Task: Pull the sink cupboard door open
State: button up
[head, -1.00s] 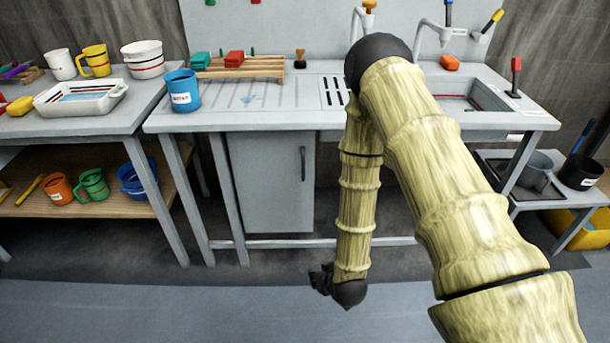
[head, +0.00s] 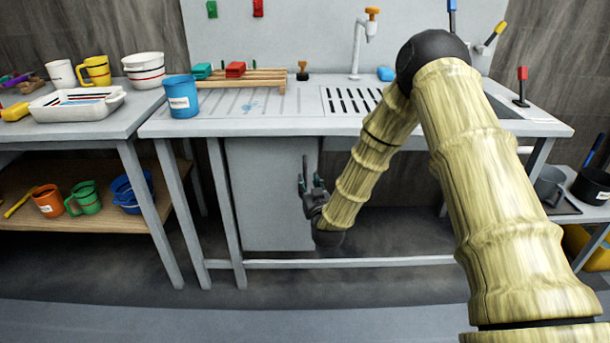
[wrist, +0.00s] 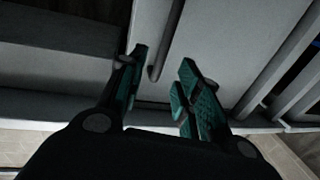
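The sink cupboard door (head: 262,195) is a flat grey panel under the left part of the sink counter, and it looks shut. Its upright dark bar handle (head: 305,165) is near the door's right edge, partly hidden by my gripper (head: 311,185). My gripper is at the lower part of the handle with its fingers apart. In the wrist view, the teal-padded fingers are open and the handle (wrist: 161,50) runs between them in the picture, touching neither pad that I can see. I cannot tell how deep it sits between them.
The counter's front leg (head: 225,210) stands left of the door, and a low crossbar (head: 350,262) runs below it. A blue mug (head: 181,97) stands on the counter. A side table (head: 60,130) with a shelf is at left. The floor in front is clear.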

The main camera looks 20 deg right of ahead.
aim_at(305, 174)
jog(key=w, duration=0.6)
jog(key=shift+w+d, duration=0.3)
jog(key=shift+w, duration=0.05)
grip_shut()
